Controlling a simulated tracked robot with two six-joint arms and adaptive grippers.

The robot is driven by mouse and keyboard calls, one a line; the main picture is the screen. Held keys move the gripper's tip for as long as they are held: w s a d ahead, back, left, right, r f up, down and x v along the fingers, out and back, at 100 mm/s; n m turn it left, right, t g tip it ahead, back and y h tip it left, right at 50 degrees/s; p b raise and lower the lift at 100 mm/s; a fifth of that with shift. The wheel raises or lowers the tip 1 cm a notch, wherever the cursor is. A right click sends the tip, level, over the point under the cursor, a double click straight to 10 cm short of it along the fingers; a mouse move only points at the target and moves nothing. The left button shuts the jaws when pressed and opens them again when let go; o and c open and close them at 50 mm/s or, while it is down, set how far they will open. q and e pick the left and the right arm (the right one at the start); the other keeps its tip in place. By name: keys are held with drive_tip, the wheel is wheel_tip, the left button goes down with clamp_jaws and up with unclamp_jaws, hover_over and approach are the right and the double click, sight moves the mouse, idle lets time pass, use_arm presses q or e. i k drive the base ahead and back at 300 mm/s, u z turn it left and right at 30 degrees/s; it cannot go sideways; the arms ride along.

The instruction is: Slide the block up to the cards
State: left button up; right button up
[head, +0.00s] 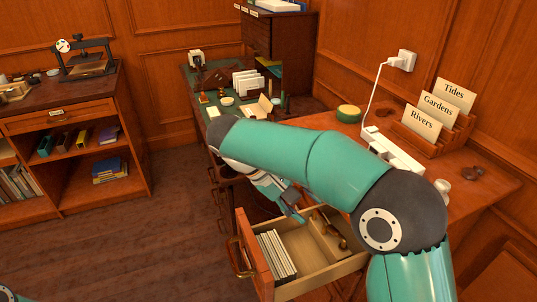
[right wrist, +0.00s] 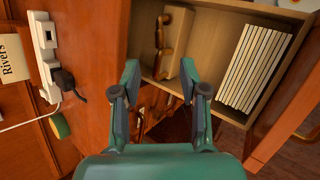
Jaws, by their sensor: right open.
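The drawer (head: 322,272) is pulled out below the desk top. Several upright white cards (head: 276,254) stand in a row at its left; in the right wrist view the cards (right wrist: 257,68) are at the right. A light wooden block (right wrist: 180,40) stands across the drawer, with bare floor between it and the cards; it also shows in the head view (head: 326,238). My right gripper (head: 292,213) is over the drawer's far edge. In the right wrist view the right gripper (right wrist: 160,82) is open and empty, near the block's end. My left gripper is not in view.
A brown metal piece (right wrist: 160,36) lies beside the block. A low bookcase (head: 75,140) stands at the left, with clear floor between.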

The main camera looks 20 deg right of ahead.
sight(318, 224)
drive_tip(key=k, duration=1)
